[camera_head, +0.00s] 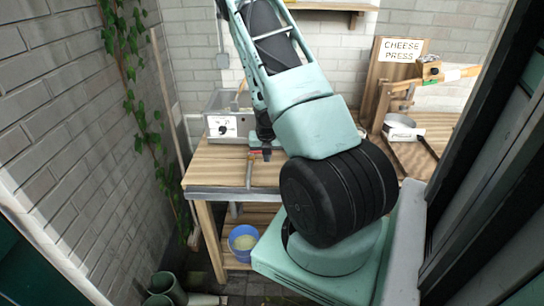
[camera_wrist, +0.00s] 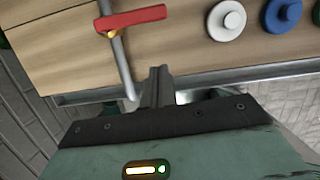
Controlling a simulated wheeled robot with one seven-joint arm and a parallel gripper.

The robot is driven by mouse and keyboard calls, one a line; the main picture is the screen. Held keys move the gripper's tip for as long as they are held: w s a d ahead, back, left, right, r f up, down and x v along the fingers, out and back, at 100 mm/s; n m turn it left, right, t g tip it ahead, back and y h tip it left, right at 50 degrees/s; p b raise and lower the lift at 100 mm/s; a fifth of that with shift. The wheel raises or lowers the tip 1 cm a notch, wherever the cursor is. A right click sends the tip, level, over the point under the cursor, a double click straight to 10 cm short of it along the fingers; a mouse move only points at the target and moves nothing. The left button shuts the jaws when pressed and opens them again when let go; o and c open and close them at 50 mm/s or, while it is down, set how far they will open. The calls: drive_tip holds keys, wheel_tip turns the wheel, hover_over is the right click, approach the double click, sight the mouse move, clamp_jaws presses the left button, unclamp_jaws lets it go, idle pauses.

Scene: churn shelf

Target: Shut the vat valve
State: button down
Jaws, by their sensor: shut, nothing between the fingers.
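The valve's red lever handle (camera_wrist: 130,20) shows at the top of the wrist view, lying crosswise over a grey metal pipe (camera_wrist: 119,62). A brass-coloured fitting shows under the lever. In the head view the red lever (camera_head: 254,156) is small, above the wooden table. My gripper (camera_wrist: 158,72) is shut and empty. In the wrist view its fingertips are just right of the pipe and below the lever, apart from the lever. In the head view my gripper (camera_head: 266,156) is beside the lever, partly hidden by my arm. The vat itself I cannot make out clearly.
A white knob (camera_wrist: 227,20) and a blue knob (camera_wrist: 283,14) are right of the lever. A metal box with a dial panel (camera_head: 222,127) stands on the table (camera_head: 200,175). A blue bucket (camera_head: 243,238) is below. The cheese press (camera_head: 401,50) is at right.

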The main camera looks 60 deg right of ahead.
drive_tip(key=w+p+v, duration=0.1)
drive_tip(key=p+v, duration=0.3)
drive_tip(key=v, duration=0.4)
drive_tip(key=shift+s+r, duration=0.3)
drive_tip(key=shift+w, duration=0.1)
drive_tip(key=w+a+r+m+t+b, duration=0.1)
drive_tip(key=w+a+r+m+b, duration=0.2)
drive_tip(key=w+a, duration=0.6)
drive_tip(key=a+r+m+b, duration=0.1)
drive_tip(key=a+r+m, duration=0.15)
drive_tip(key=a, duration=0.65)
drive_tip(key=a+r+m+b, duration=0.15)
drive_tip(key=a+m, duration=0.25)
drive_tip(key=a, duration=0.5)
drive_tip(key=s+a+r+m+y+b, duration=0.15)
drive_tip(key=s+a, duration=0.25)
drive_tip(key=a, duration=0.4)
drive_tip(key=s+a+r+m, duration=0.15)
drive_tip(key=s+a, duration=0.25)
drive_tip(key=a, duration=0.4)
drive_tip(key=s+a+m+g, duration=0.1)
drive_tip(key=s+a+m, duration=0.1)
drive_tip(key=s+a, duration=0.2)
drive_tip(key=s+a+m+g+y+b, duration=0.1)
drive_tip(key=s+a, duration=0.3)
drive_tip(key=s, duration=0.5)
drive_tip(key=shift+s+a+r+m, duration=0.25)
drive_tip(key=shift+s+m, duration=0.1)
drive_tip(key=shift+s, duration=0.05)
drive_tip(key=shift+y, duration=0.25)
